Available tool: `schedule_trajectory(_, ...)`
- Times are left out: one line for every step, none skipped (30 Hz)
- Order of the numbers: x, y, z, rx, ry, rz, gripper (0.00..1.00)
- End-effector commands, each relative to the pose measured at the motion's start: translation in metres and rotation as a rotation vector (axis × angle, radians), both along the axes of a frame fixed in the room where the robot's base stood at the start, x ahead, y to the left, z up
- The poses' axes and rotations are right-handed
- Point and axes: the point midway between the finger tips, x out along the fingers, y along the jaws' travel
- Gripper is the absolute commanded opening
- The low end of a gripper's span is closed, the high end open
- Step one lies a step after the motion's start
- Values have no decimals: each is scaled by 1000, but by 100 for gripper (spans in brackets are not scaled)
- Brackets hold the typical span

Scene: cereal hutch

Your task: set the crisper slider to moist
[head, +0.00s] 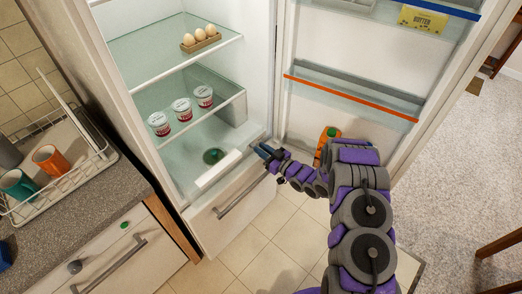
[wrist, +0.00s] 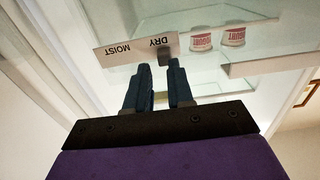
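The crisper's white label strip (wrist: 110,56) shows upside down in the wrist view, with MOIST toward the left and DRY toward the right. A small dark slider knob (wrist: 168,51) sits at the DRY end. The strip also shows in the head view (head: 217,170), on the front of the fridge's lower compartment. My gripper (wrist: 158,66) is partly open, with a gap between its blue fingers. Its right fingertip is just below the knob in the picture; I cannot tell whether they touch. In the head view my gripper (head: 263,151) is at the right end of the crisper front.
The fridge door stands open at right, with an orange-edged shelf (head: 350,97) and an orange bottle (head: 327,137) low down. Yogurt cups (head: 182,110) and eggs (head: 204,34) sit on shelves above. A handled drawer (head: 240,195) is below. A counter with a dish rack (head: 75,170) is at left.

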Motion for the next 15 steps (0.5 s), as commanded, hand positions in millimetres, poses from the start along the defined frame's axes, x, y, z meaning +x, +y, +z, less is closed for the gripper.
schedule_trajectory(-1,4,-1,-3,0,2,17)
schedule_trajectory(0,5,-1,-5,0,2,14)
schedule_trajectory(-1,7,-1,-6,0,3,10)
schedule_trajectory(-1,8,-2,-8,0,3,7)
schedule_trajectory(-1,9,-2,-10,0,4,5)
schedule_trajectory(-1,11,-2,-11,0,4,1)
schedule_trajectory(-1,12,-2,-13,0,4,0)
schedule_trajectory(-1,13,-3,-13,0,5,0)
schedule_trajectory(-1,12,-3,-13,0,5,0)
schedule_trajectory(-1,12,-2,-12,1,5,0)
schedule_trajectory(-1,11,-2,-11,0,4,0)
schedule_trajectory(-1,9,-2,-9,0,4,0)
schedule_trajectory(-1,7,-2,-7,1,3,0)
schedule_trajectory(-1,7,-2,-6,0,3,0)
schedule_trajectory(-1,5,-1,-5,0,3,0)
